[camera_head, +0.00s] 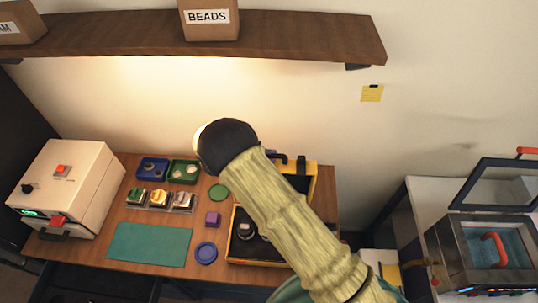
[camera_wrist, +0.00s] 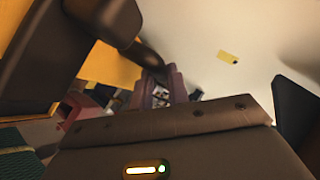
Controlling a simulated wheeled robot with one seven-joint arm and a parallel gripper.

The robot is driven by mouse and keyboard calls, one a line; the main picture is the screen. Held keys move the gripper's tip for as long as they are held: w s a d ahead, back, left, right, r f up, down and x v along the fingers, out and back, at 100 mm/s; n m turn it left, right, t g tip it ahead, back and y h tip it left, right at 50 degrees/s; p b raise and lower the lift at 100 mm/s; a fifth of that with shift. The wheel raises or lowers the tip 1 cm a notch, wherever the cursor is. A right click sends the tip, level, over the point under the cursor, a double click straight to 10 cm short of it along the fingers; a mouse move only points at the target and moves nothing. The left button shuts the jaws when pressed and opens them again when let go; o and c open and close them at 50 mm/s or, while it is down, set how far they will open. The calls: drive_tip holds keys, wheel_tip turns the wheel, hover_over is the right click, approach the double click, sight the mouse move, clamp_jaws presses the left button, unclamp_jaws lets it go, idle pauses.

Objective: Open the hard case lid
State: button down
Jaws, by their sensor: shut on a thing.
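The yellow hard case (camera_head: 231,255) stands at the right end of the desk, with a dark inside and a round dark part (camera_head: 246,231) in it. Its yellow lid (camera_head: 309,181) is raised at the back; my arm crosses in front and hides much of case and lid. A yellow surface, seemingly the lid (camera_wrist: 112,64), shows in the wrist view beside large dark shapes. My gripper (camera_wrist: 165,135) is shut on the lid, though the exact hold is unclear and its fingertips are hard to make out. In the head view my arm hides it.
Blue (camera_head: 152,169) and green trays (camera_head: 184,172) stand behind. A shelf (camera_head: 270,38) hangs above; a glass-lidded box (camera_head: 490,255) stands right.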

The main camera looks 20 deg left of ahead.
drive_tip(key=shift+r, duration=0.15)
drive_tip(key=c, duration=1.3)
unclamp_jaws()
drive_tip(key=shift+c, duration=0.2)
drive_tip(key=shift+a, duration=0.1)
drive_tip(key=shift+s+a+b, duration=0.15)
drive_tip(key=shift+s+b, duration=0.1)
drive_tip(key=shift+b, duration=0.05)
drive_tip(key=b+v, duration=0.6)
drive_tip(key=v, duration=1)
drive_tip(key=shift+s+a+r+b, duration=0.2)
drive_tip(key=shift+r+b, duration=0.1)
drive_tip(key=shift+b, duration=0.1)
